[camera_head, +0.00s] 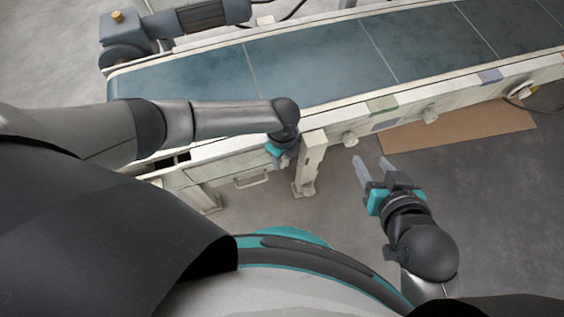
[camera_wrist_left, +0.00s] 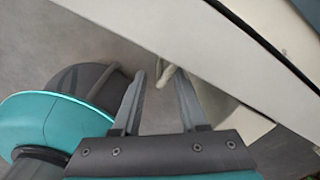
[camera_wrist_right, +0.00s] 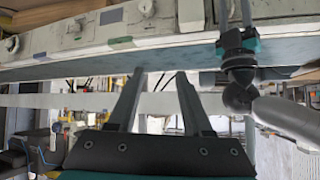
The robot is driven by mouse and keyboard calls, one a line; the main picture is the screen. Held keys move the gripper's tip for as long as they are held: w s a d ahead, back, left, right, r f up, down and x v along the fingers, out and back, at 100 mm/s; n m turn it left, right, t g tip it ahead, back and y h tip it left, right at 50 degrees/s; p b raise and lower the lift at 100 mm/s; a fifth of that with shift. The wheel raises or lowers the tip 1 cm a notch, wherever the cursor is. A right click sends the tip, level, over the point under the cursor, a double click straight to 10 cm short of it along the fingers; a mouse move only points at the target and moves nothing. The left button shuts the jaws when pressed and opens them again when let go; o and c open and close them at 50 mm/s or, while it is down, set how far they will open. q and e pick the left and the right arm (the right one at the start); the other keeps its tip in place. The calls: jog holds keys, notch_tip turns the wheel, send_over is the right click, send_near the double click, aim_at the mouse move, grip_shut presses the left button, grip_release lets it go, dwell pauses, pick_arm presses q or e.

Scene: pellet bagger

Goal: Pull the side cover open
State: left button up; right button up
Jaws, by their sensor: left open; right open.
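The side cover (camera_head: 222,170) is a pale panel on the near side of the conveyor frame, with a bar handle (camera_head: 252,179) low on its face. It looks closed. My left gripper (camera_head: 283,160) is close to the panel, just right of the handle, partly hidden by its own wrist. In the left wrist view its fingers (camera_wrist_left: 159,80) are apart, with the pale handle end (camera_wrist_left: 168,75) near the tips; I cannot tell if they touch. My right gripper (camera_head: 372,162) is open and empty, over the floor to the right.
The conveyor (camera_head: 320,55) with its blue-green belt runs across the back. A pale frame leg (camera_head: 311,165) stands right beside my left gripper. A brown cardboard sheet (camera_head: 460,130) lies on the floor at right.

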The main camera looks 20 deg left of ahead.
aim_at(282, 163)
pick_arm(q)
jog(key=shift+f+b, duration=0.7)
jog(key=shift+f, duration=0.4)
jog(key=shift+f+b, duration=0.45)
jog(key=shift+f, duration=0.2)
pick_arm(e)
jog(key=shift+w+a+r+t+y, duration=0.1)
jog(key=shift+a+r+t+y, duration=0.25)
jog(key=shift+a+t, duration=0.35)
jog(key=shift+w+a+r+t+y, duration=0.15)
jog(key=shift+a+r+t+y, duration=0.2)
jog(key=shift+a+t, duration=0.35)
jog(key=shift+w+a+r+t+y, duration=0.1)
jog(key=shift+a+r+t+y, duration=0.1)
jog(key=shift+a+t+y, duration=0.35)
jog(key=shift+a, duration=0.1)
pick_arm(q)
grip_shut()
jog(key=shift+a, duration=0.1)
